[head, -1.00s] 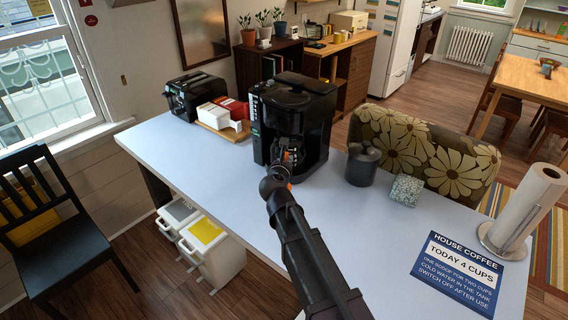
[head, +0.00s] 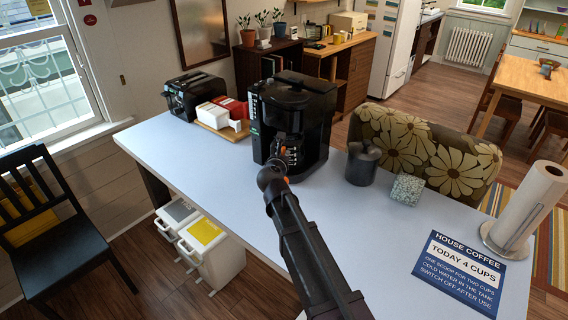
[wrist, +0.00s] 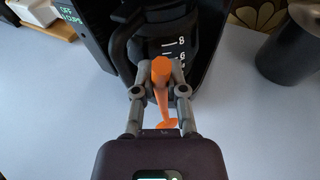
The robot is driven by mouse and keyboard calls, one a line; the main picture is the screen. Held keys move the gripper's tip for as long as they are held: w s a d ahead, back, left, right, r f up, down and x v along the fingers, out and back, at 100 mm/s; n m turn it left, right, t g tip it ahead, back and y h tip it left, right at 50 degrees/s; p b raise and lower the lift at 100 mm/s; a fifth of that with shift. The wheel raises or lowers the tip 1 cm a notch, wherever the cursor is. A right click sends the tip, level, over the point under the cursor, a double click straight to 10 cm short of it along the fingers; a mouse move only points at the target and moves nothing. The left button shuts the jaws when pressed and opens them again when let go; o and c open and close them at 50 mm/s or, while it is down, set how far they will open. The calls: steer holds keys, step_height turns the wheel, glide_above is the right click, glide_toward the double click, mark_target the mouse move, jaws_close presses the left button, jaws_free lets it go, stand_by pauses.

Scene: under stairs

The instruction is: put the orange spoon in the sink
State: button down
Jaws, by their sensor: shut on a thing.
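The orange spoon (wrist: 161,78) is between the two fingers of my gripper (wrist: 161,68) in the wrist view, and the gripper is shut on it. The spoon's wide orange end is by the fingertips and its thin part runs back toward the palm. In the head view my gripper (head: 285,160) is right in front of the black coffee maker (head: 292,110), over the pale counter; only small bits of orange show there. The coffee maker's carafe (wrist: 175,45) is just beyond the fingertips; whether they touch cannot be told. I see no sink in either view.
The counter (head: 200,160) also holds a toaster (head: 193,92), a dark canister (head: 362,165), a patterned box (head: 406,189), a paper towel roll (head: 525,205) and a coffee sign (head: 460,272). A flowered chair (head: 425,150) stands behind. The counter left of my arm is clear.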

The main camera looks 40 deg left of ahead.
steer(key=shift+f+b, duration=0.9)
steer(key=shift+f, duration=0.35)
steer(key=shift+f, duration=0.2)
steer(key=c, duration=0.7)
jaws_free()
steer(key=shift+r, duration=0.2)
steer(key=shift+s+d+r, duration=0.1)
steer(key=shift+s, duration=0.05)
steer(key=p+v, duration=0.3)
steer(key=v, duration=0.8)
steer(key=shift+s+d, duration=0.1)
steer(key=shift+s, duration=0.3)
